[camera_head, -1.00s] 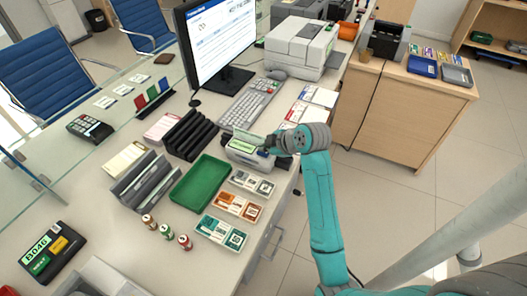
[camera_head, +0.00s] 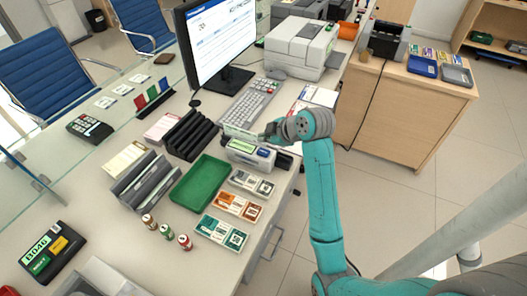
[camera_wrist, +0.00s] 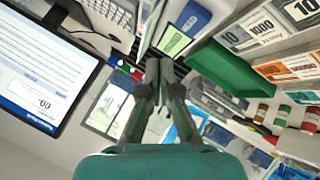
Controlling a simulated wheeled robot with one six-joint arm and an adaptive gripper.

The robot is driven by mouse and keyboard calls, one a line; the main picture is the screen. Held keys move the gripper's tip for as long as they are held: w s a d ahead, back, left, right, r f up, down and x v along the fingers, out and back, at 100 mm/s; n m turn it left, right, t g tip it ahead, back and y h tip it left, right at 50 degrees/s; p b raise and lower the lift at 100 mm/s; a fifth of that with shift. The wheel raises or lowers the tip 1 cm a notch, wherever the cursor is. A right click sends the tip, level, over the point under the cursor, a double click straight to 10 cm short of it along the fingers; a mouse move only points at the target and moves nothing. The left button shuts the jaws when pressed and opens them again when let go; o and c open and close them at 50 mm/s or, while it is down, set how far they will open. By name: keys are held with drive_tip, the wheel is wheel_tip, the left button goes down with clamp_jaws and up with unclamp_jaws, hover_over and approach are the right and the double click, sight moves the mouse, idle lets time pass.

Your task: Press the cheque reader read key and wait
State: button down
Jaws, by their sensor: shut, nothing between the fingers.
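The cheque reader (camera_head: 238,158) is a small pale grey and dark device on the counter, between the keyboard and the green tray. Its lit green display (camera_head: 242,146) and a blue patch (camera_head: 263,152), possibly the read key, show on top. In the wrist view the reader's green display (camera_wrist: 176,42) lies just beyond my fingers. My gripper (camera_head: 268,133) is shut and empty. It appears just behind and above the reader in the head view; I cannot tell whether it touches it. In the wrist view my gripper (camera_wrist: 159,68) has its fingers together.
The green tray (camera_head: 180,204) and coin or label boxes (camera_head: 237,206) lie in front of the reader. A black sorter rack (camera_head: 193,140) is to its left. The keyboard (camera_head: 250,100) and monitor (camera_head: 215,40) stand behind. A printer (camera_head: 300,48) is farther back.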

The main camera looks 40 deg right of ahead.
drive_tip(key=shift+r, duration=0.85)
idle(0.3)
